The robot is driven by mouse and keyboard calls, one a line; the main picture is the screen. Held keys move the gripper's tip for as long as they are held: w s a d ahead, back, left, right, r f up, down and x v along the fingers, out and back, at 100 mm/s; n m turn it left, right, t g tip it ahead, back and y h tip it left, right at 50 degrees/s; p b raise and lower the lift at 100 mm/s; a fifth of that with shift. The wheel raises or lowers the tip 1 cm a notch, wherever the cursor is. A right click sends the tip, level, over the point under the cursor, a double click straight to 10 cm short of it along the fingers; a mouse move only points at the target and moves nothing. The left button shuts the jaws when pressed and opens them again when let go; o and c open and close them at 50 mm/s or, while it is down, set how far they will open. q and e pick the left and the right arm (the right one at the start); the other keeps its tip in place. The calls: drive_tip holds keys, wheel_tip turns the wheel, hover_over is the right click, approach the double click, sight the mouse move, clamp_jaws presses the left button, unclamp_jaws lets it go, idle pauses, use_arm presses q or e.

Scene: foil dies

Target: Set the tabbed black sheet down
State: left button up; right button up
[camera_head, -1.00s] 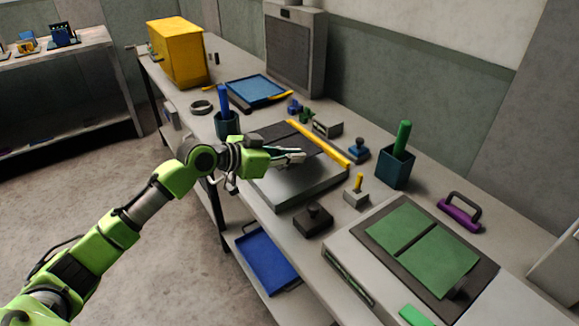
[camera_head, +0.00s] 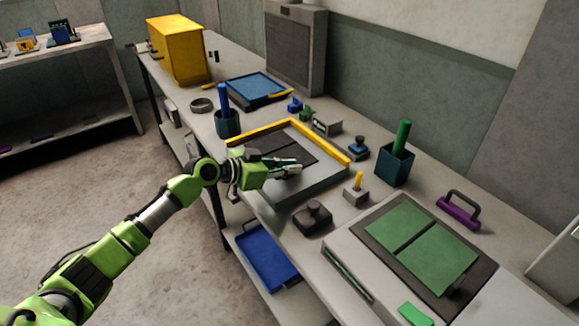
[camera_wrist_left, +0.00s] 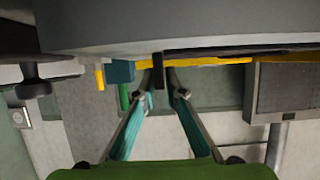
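The tabbed black sheet (camera_head: 270,150) is over the grey platform (camera_head: 318,188), inside its yellow corner rails (camera_head: 272,130). It looks level and near the top surface; I cannot tell whether it rests fully. In the left wrist view the sheet (camera_wrist_left: 240,50) shows edge-on as a thin dark strip. Its black tab (camera_wrist_left: 158,70) stands between the fingertips. My left gripper (camera_head: 297,167) is over the platform's near right part, with its fingers (camera_wrist_left: 162,76) closed on the tab. My right gripper is not in view.
A dark knobbed block (camera_head: 313,217) and a small block with a yellow peg (camera_head: 356,190) stand right of the platform. A blue cup (camera_head: 228,124) stands left. A bed with green sheets (camera_head: 430,248) is at the right. A teal cup (camera_head: 396,166) stands behind.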

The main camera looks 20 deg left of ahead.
use_arm(q)
drive_tip(key=shift+o, duration=0.4)
drive_tip(key=shift+r, duration=0.15)
drive_tip(key=shift+s+a, duration=0.25)
drive_tip(key=b+v, duration=0.2)
drive_tip(key=v, duration=0.9)
drive_tip(key=shift+r, duration=0.3)
drive_tip(key=shift+s, duration=0.1)
